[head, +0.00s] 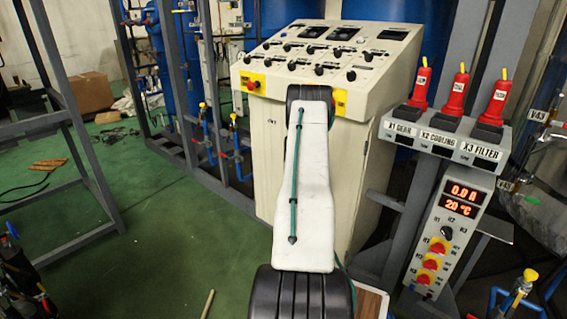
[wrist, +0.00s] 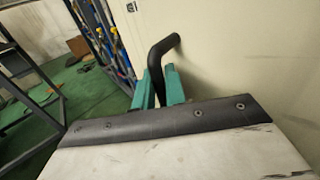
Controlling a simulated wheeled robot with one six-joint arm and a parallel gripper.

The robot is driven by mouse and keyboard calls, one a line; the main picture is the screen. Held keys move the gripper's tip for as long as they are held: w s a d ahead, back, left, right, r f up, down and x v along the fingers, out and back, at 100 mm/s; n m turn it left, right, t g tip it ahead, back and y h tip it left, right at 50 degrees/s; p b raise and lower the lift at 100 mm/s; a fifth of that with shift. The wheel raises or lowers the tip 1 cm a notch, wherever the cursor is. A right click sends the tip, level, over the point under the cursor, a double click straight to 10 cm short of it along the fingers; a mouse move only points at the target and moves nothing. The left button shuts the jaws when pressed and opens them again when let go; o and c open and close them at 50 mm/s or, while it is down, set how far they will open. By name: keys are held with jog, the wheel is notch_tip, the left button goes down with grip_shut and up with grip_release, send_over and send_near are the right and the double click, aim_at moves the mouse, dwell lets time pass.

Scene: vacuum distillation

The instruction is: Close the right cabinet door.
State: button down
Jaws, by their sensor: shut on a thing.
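The cream cabinet (head: 268,150) stands under the sloped control console in the head view, with my white arm across its front. In the wrist view a cream cabinet panel (wrist: 245,60) fills the right side and carries a bent black bar handle (wrist: 161,52). My gripper (wrist: 159,88) has its two teal fingers closed around the lower part of this handle. The gripper itself is hidden behind my arm in the head view. I cannot tell from these views how far the door stands from its frame.
The console (head: 330,50) has knobs and yellow-backed red buttons. To the right, a grey post carries a shelf with red switches (head: 454,95) and a display box (head: 452,230). Grey metal frames (head: 70,125) stand at left. Green floor (head: 165,245) is mostly clear between.

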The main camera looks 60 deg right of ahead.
jog(key=shift+w+d, duration=0.1)
jog(key=shift+w, duration=0.15)
jog(key=c, duration=1.6)
grip_release()
jog(key=shift+w, duration=0.15)
jog(key=shift+o, duration=0.2)
jog(key=shift+s, duration=0.25)
jog(key=v, duration=0.7)
jog(key=shift+s+a, duration=0.2)
jog(key=shift+a, duration=0.1)
